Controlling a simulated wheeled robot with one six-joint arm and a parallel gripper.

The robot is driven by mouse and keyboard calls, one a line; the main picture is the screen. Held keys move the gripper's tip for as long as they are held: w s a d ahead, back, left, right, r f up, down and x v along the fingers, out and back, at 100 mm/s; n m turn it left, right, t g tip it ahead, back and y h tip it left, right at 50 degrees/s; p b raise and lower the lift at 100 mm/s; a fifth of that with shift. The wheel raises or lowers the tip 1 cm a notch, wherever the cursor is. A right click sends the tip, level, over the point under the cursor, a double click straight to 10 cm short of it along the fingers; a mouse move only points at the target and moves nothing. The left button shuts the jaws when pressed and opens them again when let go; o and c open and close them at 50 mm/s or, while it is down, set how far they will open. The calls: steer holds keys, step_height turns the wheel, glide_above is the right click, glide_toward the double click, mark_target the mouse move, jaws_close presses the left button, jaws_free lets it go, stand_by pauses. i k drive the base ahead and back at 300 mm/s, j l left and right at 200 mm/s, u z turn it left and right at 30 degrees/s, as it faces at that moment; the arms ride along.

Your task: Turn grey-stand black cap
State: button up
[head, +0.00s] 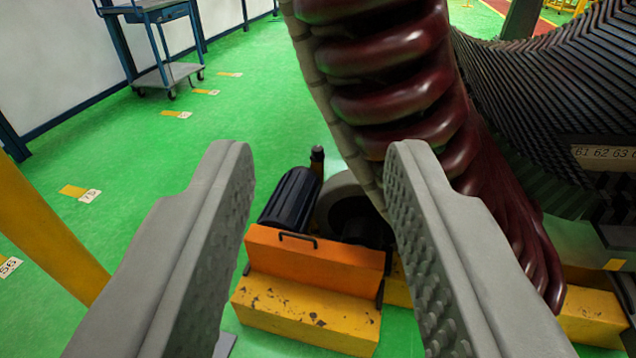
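My gripper (318,152) is open, its two grey studded fingers wide apart with nothing between their tips. Beyond the gap a small dark upright piece with a rounded top (317,158) stands behind a black ribbed cylinder (290,200). I cannot tell whether this piece is the black cap. No grey stand is clearly recognisable. A small grey piece (225,345) shows low down beside the left finger, mostly hidden.
A maroon coil bundle (390,80) hangs close behind the right finger, beside the dark stator core (540,90). An orange box (315,262) sits on a worn yellow block (305,315). A yellow post (45,235) stands left. Green floor is open toward the blue cart (165,75).

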mark_target(317, 151)
steer(key=u, duration=0.4)
steer(key=j+u, duration=0.35)
steer(key=i+j+u, duration=0.3)
steer(key=j, duration=0.2)
steer(key=j+u, duration=0.35)
steer(key=i+j+u, duration=0.7)
steer(key=i+j, duration=0.15)
steer(key=i, duration=0.15)
steer(key=i+j+u, duration=0.2)
steer(key=i+u, duration=0.15)
steer(key=i, duration=0.15)
steer(key=i+z, duration=0.85)
steer(key=i+j+z, duration=0.2)
steer(key=i+z, duration=0.2)
steer(key=i+l+z, duration=0.25)
steer(key=i+z, duration=0.2)
steer(key=i+l+z, duration=0.1)
steer(key=i+z, duration=0.8)
steer(key=i+l+z, duration=0.15)
steer(key=i+z, duration=0.3)
steer(key=i, duration=0.25)
steer(key=i+z, duration=0.4)
steer(key=i, duration=0.3)
steer(key=i+l, duration=0.45)
steer(key=l, duration=0.2)
steer(key=i+l, duration=0.45)
steer(key=l, duration=0.15)
